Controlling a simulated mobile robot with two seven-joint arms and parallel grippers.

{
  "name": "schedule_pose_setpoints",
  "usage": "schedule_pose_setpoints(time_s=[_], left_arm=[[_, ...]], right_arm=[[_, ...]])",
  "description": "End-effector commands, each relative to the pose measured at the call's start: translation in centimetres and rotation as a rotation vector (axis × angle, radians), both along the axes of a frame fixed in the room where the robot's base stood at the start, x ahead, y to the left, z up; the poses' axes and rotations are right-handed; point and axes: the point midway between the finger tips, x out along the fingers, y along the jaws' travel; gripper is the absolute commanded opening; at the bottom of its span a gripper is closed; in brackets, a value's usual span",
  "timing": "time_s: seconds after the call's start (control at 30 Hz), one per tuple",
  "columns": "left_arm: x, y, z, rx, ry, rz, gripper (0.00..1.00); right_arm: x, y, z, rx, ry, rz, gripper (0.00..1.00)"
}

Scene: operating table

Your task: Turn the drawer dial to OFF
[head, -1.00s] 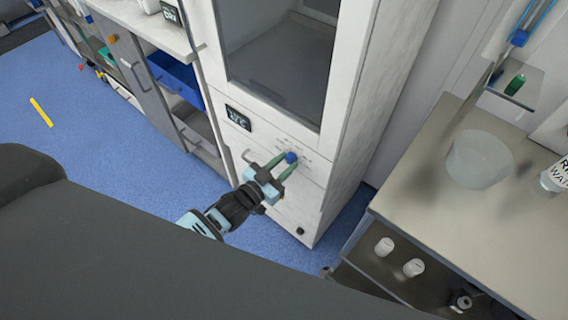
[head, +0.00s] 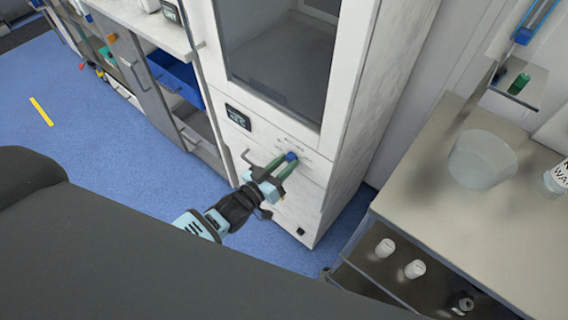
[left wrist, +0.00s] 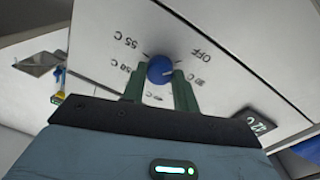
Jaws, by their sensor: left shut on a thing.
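The blue drawer dial (head: 291,157) is on the white front panel below the cabinet's glass door. In the left wrist view the dial (left wrist: 160,69) has printed marks around it, including 55 C, 50 C and OFF. OFF is at the upper right of the dial there. A short pale line shows on the dial's right side, away from the OFF mark. My left gripper (head: 284,164) has its green fingers on either side of the dial, shut on it. Its fingers (left wrist: 159,80) also show in the left wrist view. My right gripper is not in view.
A small dark display (head: 238,117) sits on the panel left of the dial. A counter (head: 420,190) with a clear bowl (head: 482,160) stands at the right. Blue floor is open at the left.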

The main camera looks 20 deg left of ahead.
Motion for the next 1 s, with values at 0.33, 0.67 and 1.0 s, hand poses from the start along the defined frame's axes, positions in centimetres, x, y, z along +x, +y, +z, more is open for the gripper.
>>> schedule_pose_setpoints(time_s=[0.33, 0.67, 1.0], left_arm=[[0.0, 0.0, 0.0, -0.001, 0.000, 0.000, 0.51], [-0.5, 0.2, -0.1, 0.000, 0.001, 0.001, 0.51], [-5.0, 2.1, -0.2, 0.000, 0.003, 0.000, 0.51]], right_arm=[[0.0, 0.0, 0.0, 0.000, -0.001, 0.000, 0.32], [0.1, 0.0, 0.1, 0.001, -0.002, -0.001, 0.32], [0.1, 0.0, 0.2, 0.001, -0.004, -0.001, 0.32]])
